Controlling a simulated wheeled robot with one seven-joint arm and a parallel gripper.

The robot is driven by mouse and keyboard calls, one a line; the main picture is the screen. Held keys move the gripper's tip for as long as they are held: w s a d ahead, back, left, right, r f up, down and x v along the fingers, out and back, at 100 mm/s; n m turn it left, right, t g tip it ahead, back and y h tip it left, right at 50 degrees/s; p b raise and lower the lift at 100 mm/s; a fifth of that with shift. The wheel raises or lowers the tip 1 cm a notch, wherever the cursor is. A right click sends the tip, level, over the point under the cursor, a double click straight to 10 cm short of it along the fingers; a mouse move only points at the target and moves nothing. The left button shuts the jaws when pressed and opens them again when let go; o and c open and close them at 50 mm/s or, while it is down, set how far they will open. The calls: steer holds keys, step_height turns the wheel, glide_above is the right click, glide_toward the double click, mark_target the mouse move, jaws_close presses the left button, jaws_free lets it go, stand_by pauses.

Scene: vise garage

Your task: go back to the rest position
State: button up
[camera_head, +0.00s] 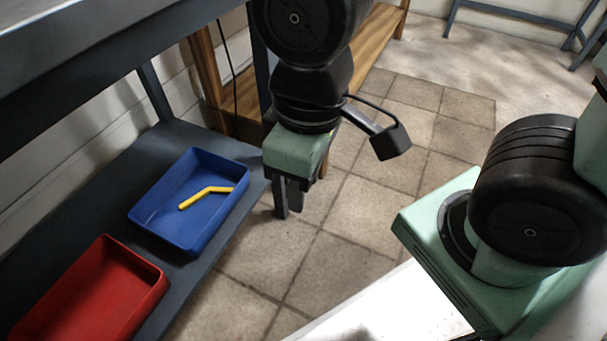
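My gripper (289,200) hangs pointing down near the middle of the head view, above the tiled floor and to the right of the blue tray. Its dark fingers look close together, but the angle does not show whether there is a gap between them. I see nothing held in them. A yellow bent piece (206,196) lies in the blue tray (165,238), apart from my gripper.
A red tray (135,322) stands on the dark lower shelf (110,185) in front of the blue one. A workbench top (95,45) overhangs at upper left. A wooden frame (375,40) stands behind my arm. Tiled floor (345,255) is clear.

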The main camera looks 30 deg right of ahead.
step_height(320, 180, up, 35)
steer(key=p, duration=3.5)
steer(key=shift+r, duration=0.15)
